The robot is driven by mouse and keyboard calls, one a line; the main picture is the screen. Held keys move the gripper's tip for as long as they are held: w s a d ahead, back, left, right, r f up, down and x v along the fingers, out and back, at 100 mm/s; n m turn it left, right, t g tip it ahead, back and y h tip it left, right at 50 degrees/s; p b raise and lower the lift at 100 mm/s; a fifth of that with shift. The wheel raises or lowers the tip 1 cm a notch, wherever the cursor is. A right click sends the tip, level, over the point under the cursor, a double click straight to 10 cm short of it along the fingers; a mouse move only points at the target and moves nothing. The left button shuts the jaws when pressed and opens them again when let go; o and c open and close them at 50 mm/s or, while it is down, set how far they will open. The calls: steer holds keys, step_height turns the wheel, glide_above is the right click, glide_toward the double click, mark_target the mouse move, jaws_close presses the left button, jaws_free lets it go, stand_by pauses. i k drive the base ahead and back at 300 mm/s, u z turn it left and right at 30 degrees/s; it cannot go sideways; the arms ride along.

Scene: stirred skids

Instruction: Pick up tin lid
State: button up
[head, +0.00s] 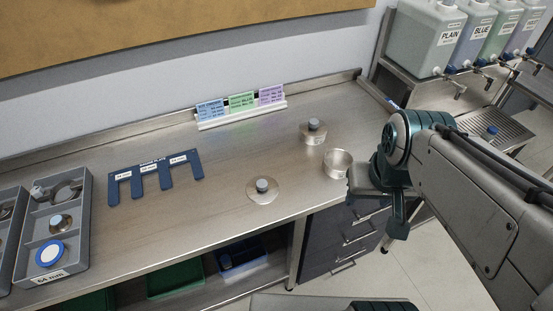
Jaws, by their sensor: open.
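A flat round metal lid (262,194) with a grey-blue knob lies on the steel bench near its front edge. A second round metal piece (313,136) with a similar knob is farther back; I cannot tell whether it is a loose lid or sits on a tin. An open metal tin (337,163) stands between that piece and my gripper. My gripper (378,196) is open at the bench's front right, just right of the tin and well right of the flat lid. Its fingers are partly hidden by the wrist, and I see nothing held.
A blue slotted gauge (153,184) lies on the bench left of centre. A grey divided tray (82,255) marked 64 mm holds metal parts at left. A card rack (241,116) stands along the back. Labelled jugs (425,40) stand at upper right.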

mark_target(263, 189)
steer(key=z, duration=0.05)
steer(key=k, duration=1.15)
steer(key=u, duration=0.9)
steer(key=i, duration=1.1)
steer(key=z, duration=0.6)
